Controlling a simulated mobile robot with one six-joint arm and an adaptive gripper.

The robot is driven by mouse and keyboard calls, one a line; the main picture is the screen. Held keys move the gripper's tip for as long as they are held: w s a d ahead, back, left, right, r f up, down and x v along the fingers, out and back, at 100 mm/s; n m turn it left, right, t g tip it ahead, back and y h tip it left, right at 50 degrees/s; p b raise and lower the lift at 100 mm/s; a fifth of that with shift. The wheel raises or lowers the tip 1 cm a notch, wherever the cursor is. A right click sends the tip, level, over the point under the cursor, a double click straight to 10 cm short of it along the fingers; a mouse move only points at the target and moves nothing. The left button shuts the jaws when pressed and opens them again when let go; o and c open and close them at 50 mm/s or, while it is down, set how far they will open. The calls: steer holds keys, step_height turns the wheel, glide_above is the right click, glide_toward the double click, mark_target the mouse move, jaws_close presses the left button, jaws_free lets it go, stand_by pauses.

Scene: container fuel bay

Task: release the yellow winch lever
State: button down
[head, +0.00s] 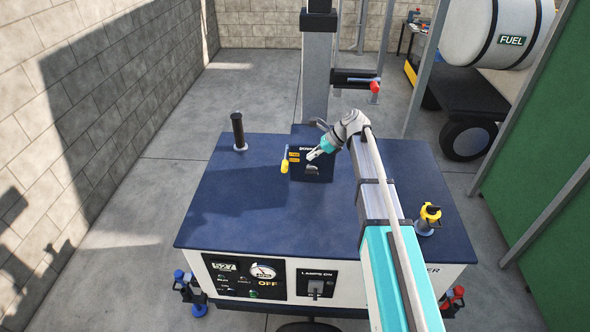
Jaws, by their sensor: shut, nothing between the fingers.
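A lever with a yellow grip (285,167) hangs at the left side of a small black control box (318,174) on the dark blue top of the cabinet; its grip points down. The box has orange labels and pale lettering on its face, too small to read fully. My gripper (313,155) is in front of the box's upper face, to the right of the yellow grip and apart from it. Its fingers are shut and empty. My arm reaches in from the lower right and covers part of the cabinet top.
A black upright post (238,131) stands at the back left of the top. A yellow and black fitting (430,213) sits at the right. A grey column rises behind the box, with a red-tipped bracket (375,87). The left part of the top is clear.

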mark_target(286, 164)
steer(key=shift+f, duration=0.15)
steer(key=b+x, duration=0.7)
steer(key=x, duration=0.2)
steer(key=shift+a+f, duration=0.25)
stand_by(0.4)
steer(key=shift+r, duration=0.1)
steer(key=shift+w+r+p, duration=0.15)
steer(key=shift+r+p, duration=1.95)
